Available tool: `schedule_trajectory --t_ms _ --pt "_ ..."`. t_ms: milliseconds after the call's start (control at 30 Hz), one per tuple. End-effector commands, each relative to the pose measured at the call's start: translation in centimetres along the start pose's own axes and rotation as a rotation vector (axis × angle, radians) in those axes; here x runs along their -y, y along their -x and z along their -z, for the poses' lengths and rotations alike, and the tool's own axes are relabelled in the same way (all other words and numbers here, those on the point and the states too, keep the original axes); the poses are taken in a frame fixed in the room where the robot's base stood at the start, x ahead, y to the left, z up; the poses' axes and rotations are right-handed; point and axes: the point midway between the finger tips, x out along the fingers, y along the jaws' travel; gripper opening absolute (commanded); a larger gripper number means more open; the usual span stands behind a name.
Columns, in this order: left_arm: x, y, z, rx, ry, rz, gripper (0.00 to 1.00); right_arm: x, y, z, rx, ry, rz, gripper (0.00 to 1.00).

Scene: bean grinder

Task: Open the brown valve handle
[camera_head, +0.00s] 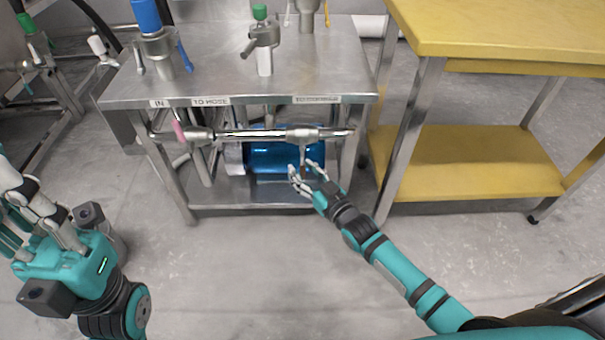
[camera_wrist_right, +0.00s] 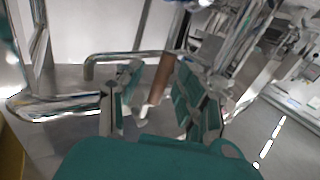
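The brown valve handle (camera_wrist_right: 160,78) shows in the right wrist view as a short brown bar between my right gripper's fingers. In the head view, it hangs below the valve body (camera_head: 303,135) on the steel pipe, partly hidden by the fingers. My right gripper (camera_head: 304,169) is open, with one finger on each side of the handle. In the wrist view, the gripper (camera_wrist_right: 158,98) shows gaps between its pads and the handle. My left gripper (camera_head: 15,190) is at the left edge of the head view, away from the table; its fingertips are partly cut off.
A steel table (camera_head: 290,75) carries the pipe along its front, a pink handle (camera_head: 179,131) at left and several valves on top. A blue cylinder (camera_head: 275,155) lies behind the pipe. A yellow-topped table (camera_head: 500,30) stands at right. The floor in front is clear.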

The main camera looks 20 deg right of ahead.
Motion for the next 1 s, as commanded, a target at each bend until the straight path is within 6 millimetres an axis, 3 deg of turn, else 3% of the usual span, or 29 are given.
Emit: schedule_trajectory --t_ms 367,633,1000 --pt "-0.02 -0.17 -0.04 -0.006 -0.001 -0.003 0.00 0.05 -0.55 0.06 0.000 0.000 0.001 0.36" --pt "-0.03 -0.17 -0.04 -0.006 0.000 -0.003 0.00 0.04 -0.52 0.05 0.000 0.000 0.001 0.01" --pt "-0.03 -0.17 -0.02 -0.007 0.000 -0.003 0.00 0.05 -0.49 0.02 0.000 0.000 0.001 0.00"
